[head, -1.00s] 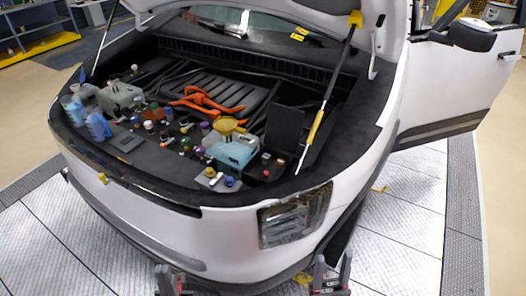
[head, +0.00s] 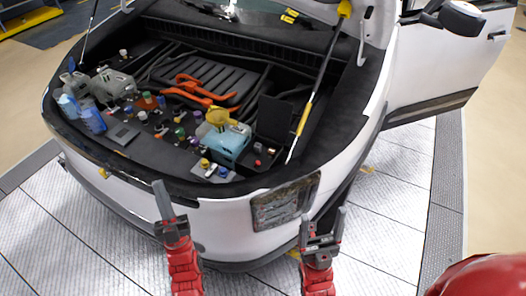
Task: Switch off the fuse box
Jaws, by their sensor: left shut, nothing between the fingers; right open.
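The fuse box (head: 266,153) looks to be the dark box at the front right of the open engine bay. A black panel (head: 280,119), seemingly its raised lid, stands upright behind it. Small red parts (head: 257,147) show in the box; their switch position is too small to tell. My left gripper (head: 160,185) is shut and empty, in front of the bumper and left of the box in the picture. My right gripper (head: 323,214) is open and empty, below the headlight. Both grippers are apart from the fuse box.
Several coloured caps and blue bottles (head: 92,119) crowd the bay. A hood strut (head: 303,117) rises to the right. The bumper edge lies between my grippers and the bay.

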